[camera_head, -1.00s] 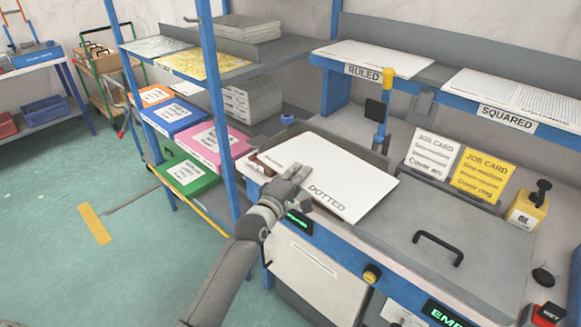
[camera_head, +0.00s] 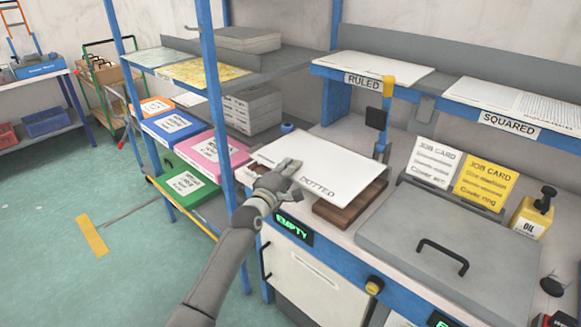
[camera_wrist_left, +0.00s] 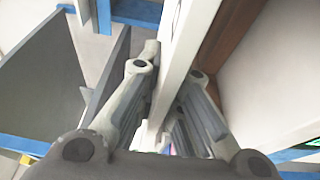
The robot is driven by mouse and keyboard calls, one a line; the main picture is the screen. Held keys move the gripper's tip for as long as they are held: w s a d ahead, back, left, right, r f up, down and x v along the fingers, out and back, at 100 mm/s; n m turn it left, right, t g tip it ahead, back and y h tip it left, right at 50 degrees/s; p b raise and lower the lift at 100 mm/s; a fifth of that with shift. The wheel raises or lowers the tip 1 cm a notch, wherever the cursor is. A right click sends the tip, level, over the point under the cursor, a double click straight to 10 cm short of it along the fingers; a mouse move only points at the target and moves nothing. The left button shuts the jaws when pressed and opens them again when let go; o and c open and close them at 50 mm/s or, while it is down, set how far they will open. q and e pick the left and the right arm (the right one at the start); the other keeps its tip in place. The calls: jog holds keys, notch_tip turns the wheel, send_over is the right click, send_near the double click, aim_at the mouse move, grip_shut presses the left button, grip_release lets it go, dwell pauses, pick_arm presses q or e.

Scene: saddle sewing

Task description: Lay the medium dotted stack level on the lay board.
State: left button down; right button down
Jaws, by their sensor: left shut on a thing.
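The medium dotted stack (camera_head: 322,163) is a white slab of paper marked DOTTED. My left gripper (camera_head: 286,178) is shut on its near left edge. In the left wrist view the stack's white edge (camera_wrist_left: 182,62) runs between the two fingers (camera_wrist_left: 165,110). A brown wooden board (camera_head: 350,204), apparently the lay board, lies on the bench under the stack. It shows at the stack's right and near side, and in the wrist view (camera_wrist_left: 230,42). The stack hides most of it, and I cannot tell whether they touch. My right gripper is not in view.
A blue shelf post (camera_head: 216,110) stands close left of my left arm. A grey lidded box (camera_head: 430,245) with a black handle fills the bench to the right. Job cards (camera_head: 485,183) and an oil can (camera_head: 533,213) stand behind it. A shelf marked RULED and SQUARED runs above.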

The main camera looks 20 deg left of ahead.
pick_arm(q)
jog(key=shift+f+b, duration=2.4)
jog(key=shift+f, duration=0.8)
